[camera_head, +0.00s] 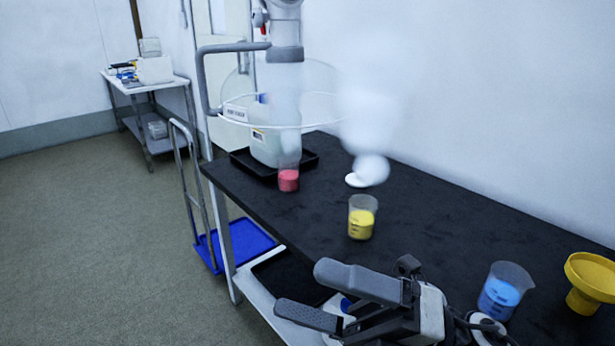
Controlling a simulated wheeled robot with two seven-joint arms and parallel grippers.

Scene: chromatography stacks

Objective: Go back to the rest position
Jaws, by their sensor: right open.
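My right gripper (318,292) reaches in from the bottom of the head view, at the front edge of the black bench (415,215). Its two grey fingers point left and stand apart with nothing between them. My left gripper is not in view. A beaker with yellow contents (361,218) stands upright on the bench beyond the gripper. A beaker with blue contents (503,291) stands to the right of the gripper. A small container with red contents (288,180) stands farther back.
A yellow funnel (588,280) is at the right edge. A large jug (268,145) stands in a black tray (310,160) under a clear extraction hood (330,85). White vapour (377,110) hangs over a white dish (355,181). A blue trolley (245,240) stands left of the bench; the floor farther left is free.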

